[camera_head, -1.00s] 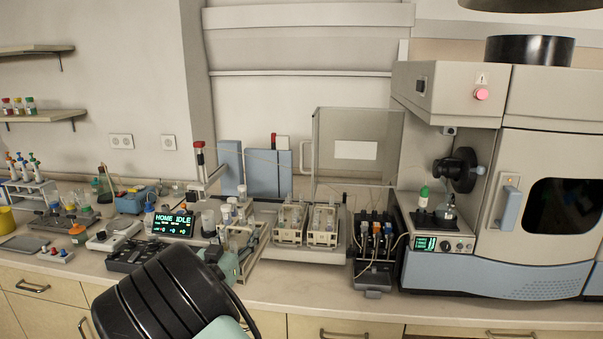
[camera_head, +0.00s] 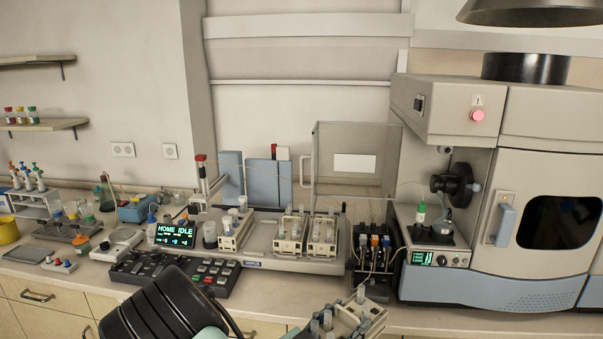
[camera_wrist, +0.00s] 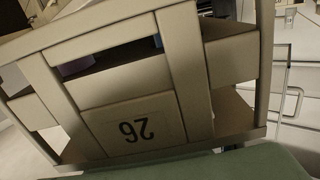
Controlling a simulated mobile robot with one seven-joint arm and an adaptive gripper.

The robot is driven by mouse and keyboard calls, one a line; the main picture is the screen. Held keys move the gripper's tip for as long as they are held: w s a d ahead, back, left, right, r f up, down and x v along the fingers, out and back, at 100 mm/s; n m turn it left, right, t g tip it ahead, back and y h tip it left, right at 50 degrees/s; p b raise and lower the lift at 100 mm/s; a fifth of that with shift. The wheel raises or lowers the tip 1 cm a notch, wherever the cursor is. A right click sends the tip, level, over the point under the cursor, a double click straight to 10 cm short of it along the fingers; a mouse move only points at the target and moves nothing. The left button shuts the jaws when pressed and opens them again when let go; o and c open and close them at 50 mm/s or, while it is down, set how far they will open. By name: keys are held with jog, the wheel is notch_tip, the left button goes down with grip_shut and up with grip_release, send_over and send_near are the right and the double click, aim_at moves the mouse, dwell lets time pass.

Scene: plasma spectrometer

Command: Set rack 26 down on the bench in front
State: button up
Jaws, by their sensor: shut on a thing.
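Rack 26 (camera_head: 350,318), a beige tube rack with several grey-capped tubes, is held at the bottom of the head view, tilted in the picture, in front of the bench edge. In the wrist view its beige frame (camera_wrist: 188,70) fills most of the picture, with the label "26" upside down. My gripper (camera_wrist: 205,165) is shut on the rack; a green finger surface shows along the bottom of the wrist view. Most of the fingers are hidden or cut off. The bench (camera_head: 440,318) runs behind the rack.
A black keypad (camera_head: 175,272) lies at the bench's front left of the rack. The autosampler tray bears several racks (camera_head: 291,234). The spectrometer (camera_head: 490,285) is at the right. A narrow bare bench strip lies before the tray.

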aim_at(367, 315)
jog(key=shift+s+d+r+m+g+h, duration=0.2)
jog(key=shift+s+d, duration=0.4)
jog(key=shift+s+d+r+m+g+h, duration=0.15)
jog(key=shift+s+d+m+g+h, duration=0.05)
jog(key=shift+s+d, duration=0.4)
jog(key=shift+s+d+r, duration=0.15)
jog(key=shift+s+d, duration=0.1)
jog(key=shift+d, duration=0.2)
jog(key=shift+w+d+r+n+t+y, duration=0.1)
jog(key=shift+r+n+t+y, duration=0.05)
jog(key=shift+n+t+y, duration=0.45)
jog(key=shift+w+d+r+n+t+y, duration=0.1)
jog(key=shift+r+n+t+y, duration=0.05)
jog(key=shift+n+t+y, duration=0.4)
jog(key=shift+s+a+f+n+t+y, duration=0.1)
jog(key=shift+a+f+n+t+y, duration=0.15)
jog(key=shift+n+t+y, duration=0.4)
jog(key=shift+s+a+f+n+t+y, duration=0.15)
jog(key=shift+n+t+y, duration=0.25)
jog(key=shift+y, duration=0.4)
jog(key=shift+w, duration=0.1)
jog(key=shift+d, duration=0.1)
